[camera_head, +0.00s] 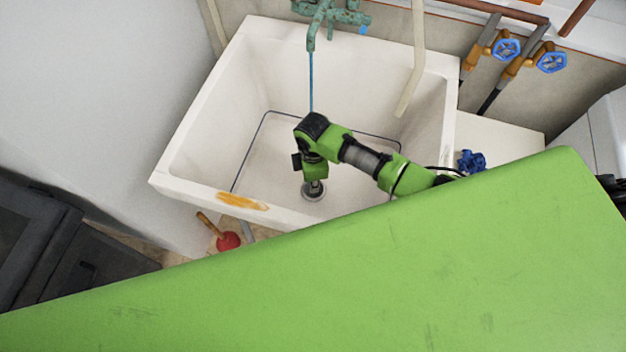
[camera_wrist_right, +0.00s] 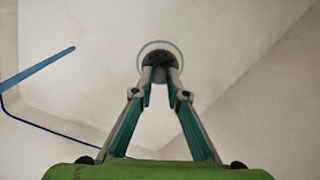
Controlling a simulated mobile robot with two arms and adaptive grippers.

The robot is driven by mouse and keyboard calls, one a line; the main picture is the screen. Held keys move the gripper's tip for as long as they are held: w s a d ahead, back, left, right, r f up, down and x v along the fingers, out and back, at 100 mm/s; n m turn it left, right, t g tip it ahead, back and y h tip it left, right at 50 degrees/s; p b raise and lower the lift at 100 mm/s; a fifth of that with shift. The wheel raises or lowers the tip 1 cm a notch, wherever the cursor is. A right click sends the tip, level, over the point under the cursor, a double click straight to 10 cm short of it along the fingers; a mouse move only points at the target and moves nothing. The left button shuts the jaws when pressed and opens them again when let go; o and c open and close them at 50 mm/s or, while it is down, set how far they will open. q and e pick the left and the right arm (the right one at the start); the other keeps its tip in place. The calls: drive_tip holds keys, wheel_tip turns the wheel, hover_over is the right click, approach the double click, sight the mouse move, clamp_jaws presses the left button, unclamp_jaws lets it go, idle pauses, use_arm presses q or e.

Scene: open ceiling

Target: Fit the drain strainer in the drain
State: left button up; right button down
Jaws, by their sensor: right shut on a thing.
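The drain (camera_head: 313,195) is a round grey ring in the floor of the white sink (camera_head: 195,125). My right gripper (camera_head: 314,181) reaches down into the sink right above it. In the right wrist view the gripper (camera_wrist_right: 161,74) is shut on the drain strainer (camera_wrist_right: 160,58), a small dark round piece with holes. The strainer lies in front of the drain's pale ring (camera_wrist_right: 141,51) and covers most of its middle. I cannot tell whether the strainer is seated or held just above the opening. My left gripper is not in view.
A green faucet (camera_head: 325,15) sends a thin blue stream (camera_head: 311,85) into the sink behind my wrist. A pale hose (camera_head: 411,85) hangs over the right side. A red plunger (camera_head: 228,241) stands below the front rim. Blue valves (camera_head: 507,49) are on the wall pipes.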

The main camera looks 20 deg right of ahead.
drive_tip(key=shift+f+b, duration=0.45)
drive_tip(key=shift+f, duration=0.35)
idle(0.4)
drive_tip(key=c, duration=1.9)
unclamp_jaws()
drive_tip(key=shift+r, duration=0.1)
wheel_tip(320, 180, up, 12)
